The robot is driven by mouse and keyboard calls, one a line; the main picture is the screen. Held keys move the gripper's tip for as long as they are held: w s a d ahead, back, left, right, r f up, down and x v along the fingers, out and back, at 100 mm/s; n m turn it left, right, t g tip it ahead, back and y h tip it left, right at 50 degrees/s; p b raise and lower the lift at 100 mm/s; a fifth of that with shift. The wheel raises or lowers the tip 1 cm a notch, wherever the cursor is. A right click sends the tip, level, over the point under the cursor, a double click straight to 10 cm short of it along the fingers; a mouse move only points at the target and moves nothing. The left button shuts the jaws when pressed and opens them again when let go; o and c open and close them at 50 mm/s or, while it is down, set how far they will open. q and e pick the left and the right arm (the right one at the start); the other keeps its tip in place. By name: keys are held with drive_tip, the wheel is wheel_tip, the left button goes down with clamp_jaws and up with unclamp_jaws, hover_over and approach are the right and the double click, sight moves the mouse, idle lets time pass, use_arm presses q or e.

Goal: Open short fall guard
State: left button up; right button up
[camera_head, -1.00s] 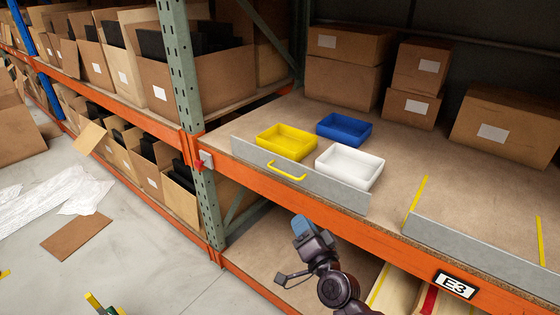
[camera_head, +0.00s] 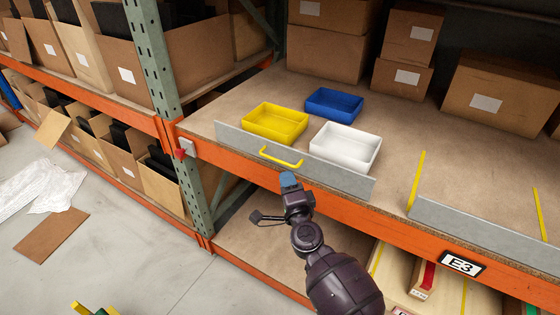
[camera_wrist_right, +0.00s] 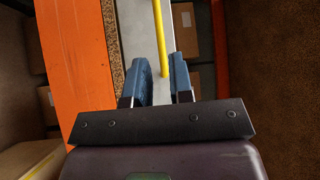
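The short fall guard (camera_head: 343,178) is a low grey metal panel standing upright along the front edge of the shelf. Its yellow handle (camera_head: 281,157) is on its outer face, left of the middle. My right gripper (camera_head: 290,181), with blue fingers, is just below and in front of the handle. In the right wrist view, its two fingers (camera_wrist_right: 162,75) are apart, with the yellow handle (camera_wrist_right: 158,35) showing in line with the gap between them. I cannot tell whether they touch it. My left gripper is out of view.
Yellow (camera_head: 300,127), blue (camera_head: 350,103) and white (camera_head: 350,158) bins sit behind the guard. A longer grey guard (camera_head: 480,232) stands to the right. The orange shelf beam (camera_head: 360,222) runs below. A green post (camera_head: 167,100) rises at left.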

sight(281, 161)
drive_tip(key=w, duration=0.5)
drive_tip(key=w+a+r+b, duration=0.1)
drive_tip(key=w, duration=0.1)
drive_tip(key=shift+w, duration=0.15)
drive_tip(key=shift+c, duration=0.5)
clamp_jaws()
